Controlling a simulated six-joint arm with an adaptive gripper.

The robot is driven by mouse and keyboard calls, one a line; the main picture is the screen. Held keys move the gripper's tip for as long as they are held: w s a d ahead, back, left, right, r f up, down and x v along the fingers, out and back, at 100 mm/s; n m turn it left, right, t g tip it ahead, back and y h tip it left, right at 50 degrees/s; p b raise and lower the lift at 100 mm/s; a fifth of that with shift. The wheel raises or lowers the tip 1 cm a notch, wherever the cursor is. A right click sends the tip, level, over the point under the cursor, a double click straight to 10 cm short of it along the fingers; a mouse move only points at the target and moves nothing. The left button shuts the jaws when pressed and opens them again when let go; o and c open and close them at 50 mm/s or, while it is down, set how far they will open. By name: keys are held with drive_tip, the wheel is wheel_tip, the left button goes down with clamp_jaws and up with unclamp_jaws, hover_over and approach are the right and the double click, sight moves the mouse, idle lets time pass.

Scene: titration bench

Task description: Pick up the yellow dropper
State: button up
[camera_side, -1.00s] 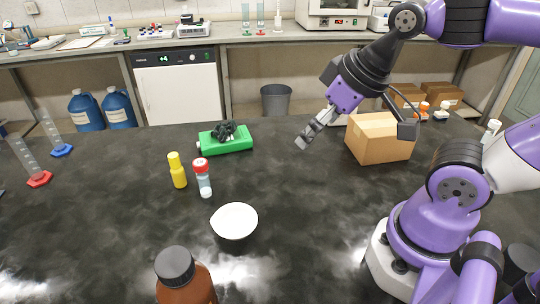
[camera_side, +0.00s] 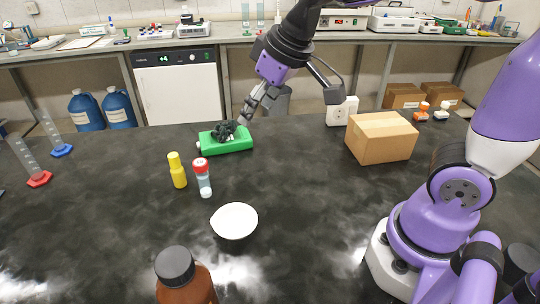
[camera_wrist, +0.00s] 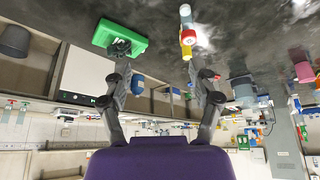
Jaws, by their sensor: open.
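My gripper (camera_side: 246,110) is open and empty. In the side view it appears above and behind the green block, up and right of the dropper and well apart from it. In the wrist view its two fingers (camera_wrist: 159,70) are spread apart.
A green block with a black knobbly thing on it (camera_side: 238,146) lies behind the bottles. A white bowl (camera_side: 234,222) and a brown bottle (camera_side: 187,286) stand in front. A cardboard box (camera_side: 381,138) is at right. Graduated cylinders (camera_side: 27,159) stand at left.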

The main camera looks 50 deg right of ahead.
drive_tip(key=n, duration=0.1)
approach(178, 157)
drive_tip(key=s+d, duration=0.2)
drive_tip(key=shift+n+g+y, duration=0.3)
drive_tip(key=shift+g+y, duration=0.1)
drive_tip(key=shift+g, duration=0.1)
drive_tip(key=w+f, duration=0.2)
drive_tip(key=w+a+f, duration=0.1)
drive_tip(key=w+f, duration=0.1)
drive_tip(key=f, duration=0.1)
drive_tip(key=w+a+f, duration=0.1)
drive_tip(key=f, duration=0.1)
drive_tip(key=shift+w+a+f, duration=0.15)
drive_tip(key=shift+w+f, duration=0.15)
drive_tip(key=shift+w, duration=0.1)
drive_tip(key=x, duration=0.5)
drive_tip(key=shift+w+a+f, duration=0.1)
drive_tip(key=shift+w+f, duration=0.15)
drive_tip(key=c, duration=1.1)
